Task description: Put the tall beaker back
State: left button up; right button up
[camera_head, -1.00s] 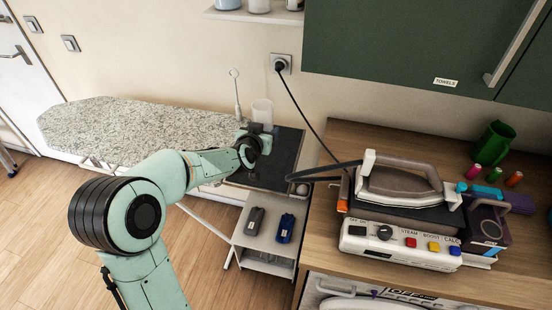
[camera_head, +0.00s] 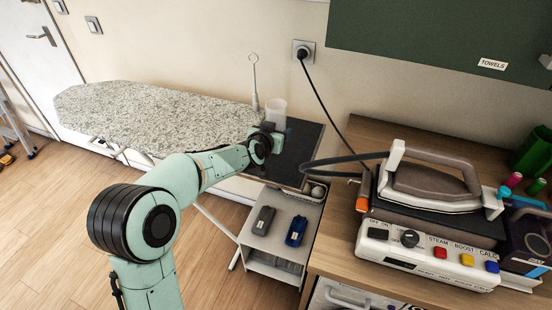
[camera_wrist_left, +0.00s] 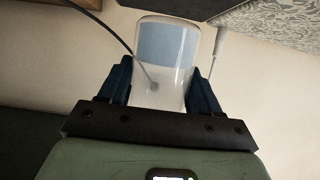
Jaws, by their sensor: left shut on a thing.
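The tall beaker (camera_head: 277,112) is clear and pale, and stands out above the dark end of the ironing board in the head view. My left gripper (camera_head: 272,131) is shut on it from the side. In the left wrist view the beaker (camera_wrist_left: 165,55) sits between the two dark fingers of my left gripper (camera_wrist_left: 162,88), with its wide end away from the palm. Whether its base touches the board cannot be told, as the gripper hides it. My right gripper is not in view.
The speckled ironing board (camera_head: 160,115) has a dark end plate (camera_head: 300,150) and a thin upright rod (camera_head: 254,80). A power cord (camera_head: 325,90) runs from the wall socket (camera_head: 303,50) to the iron (camera_head: 430,180) on the wooden counter (camera_head: 350,205). A small shelf unit (camera_head: 268,265) stands below.

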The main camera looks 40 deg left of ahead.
pick_arm(q)
jog(key=shift+f+b, duration=1.25)
jog(key=shift+f, duration=1.9)
jog(key=shift+f, duration=0.1)
jog(key=o, duration=0.9)
jog(key=shift+f, duration=0.15)
jog(key=o, duration=0.4)
jog(key=shift+o, duration=0.2)
jog(key=shift+s+r, duration=0.2)
jog(key=shift+r, duration=0.2)
jog(key=v, duration=1.1)
jog(key=shift+s+p, duration=0.2)
jog(key=shift+p, duration=0.2)
jog(key=shift+d, duration=0.2)
